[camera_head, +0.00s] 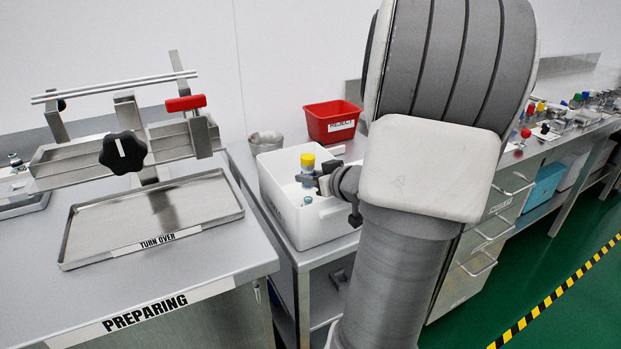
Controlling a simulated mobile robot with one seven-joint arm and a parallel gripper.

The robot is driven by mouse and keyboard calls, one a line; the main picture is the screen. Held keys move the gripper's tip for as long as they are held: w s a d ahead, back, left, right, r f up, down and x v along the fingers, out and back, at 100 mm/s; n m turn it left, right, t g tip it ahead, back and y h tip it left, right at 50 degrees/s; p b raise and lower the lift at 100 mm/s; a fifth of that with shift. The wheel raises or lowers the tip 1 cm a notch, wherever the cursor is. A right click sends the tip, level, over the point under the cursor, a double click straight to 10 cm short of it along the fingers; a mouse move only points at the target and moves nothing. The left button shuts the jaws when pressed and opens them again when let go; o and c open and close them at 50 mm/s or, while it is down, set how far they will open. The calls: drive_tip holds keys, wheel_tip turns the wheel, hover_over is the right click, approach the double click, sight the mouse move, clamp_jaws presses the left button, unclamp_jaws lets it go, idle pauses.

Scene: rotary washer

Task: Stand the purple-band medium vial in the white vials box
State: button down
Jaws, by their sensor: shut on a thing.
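The white vials box (278,208) stands on the middle bench, open at the top. My gripper (308,181) is over the box, reaching in from the right, and is shut on a vial (308,169) with a yellow cap. The held vial is upright, with its cap above the fingers. No purple band can be made out on it at this size. Whether its base touches the box floor cannot be told. A small teal-topped vial (307,201) shows inside the box below my gripper. My arm hides the box's right side.
A red REJECT bin (333,121) and a grey cup (265,143) stand behind the box. At left, a metal rack with a black knob (123,152) stands over a shallow TURN OVER tray (110,232). Several small items crowd the right bench.

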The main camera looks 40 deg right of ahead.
drive_tip(key=shift+f, duration=0.65)
drive_tip(key=c, duration=0.7)
unclamp_jaws()
drive_tip(key=shift+s+a+f, duration=0.1)
drive_tip(key=shift+o, duration=0.7)
drive_tip(key=shift+f, duration=0.1)
drive_tip(key=shift+r, duration=0.2)
drive_tip(key=p+v, duration=0.1)
drive_tip(key=v, duration=0.3)
drive_tip(key=r+p+v, duration=0.1)
drive_tip(key=p+v, duration=0.1)
drive_tip(key=v, duration=0.2)
drive_tip(key=p+v, duration=0.2)
drive_tip(key=v, duration=0.2)
drive_tip(key=shift+r, duration=0.25)
